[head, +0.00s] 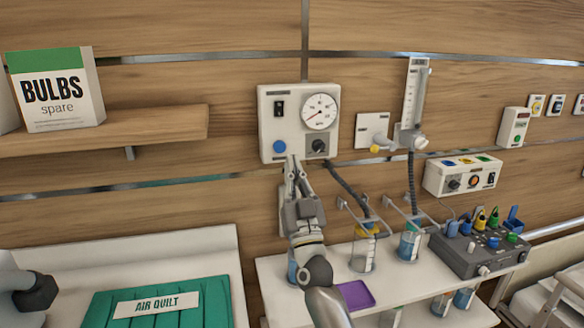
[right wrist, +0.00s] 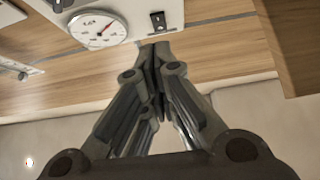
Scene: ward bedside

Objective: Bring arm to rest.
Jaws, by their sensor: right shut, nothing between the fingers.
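My right gripper (head: 292,163) is raised in front of the wall, its fingertips at the lower edge of the white gauge panel (head: 268,104), just below the blue button (head: 279,146). Its fingers are shut together with nothing between them; the right wrist view shows the closed fingertips (right wrist: 155,50) against the panel's edge. I cannot tell whether they touch the panel. A grey and dark part of my left arm shows at the lower left; the left gripper does not show.
A shelf (head: 150,122) with a bulbs box (head: 58,92) is at left, above a green air quilt pack (head: 205,296). A flowmeter (head: 411,100), hoses and jars (head: 363,256) stand right of my arm. A white shelf (head: 272,270) holds a purple tray (head: 356,294) and a grey device (head: 470,262).

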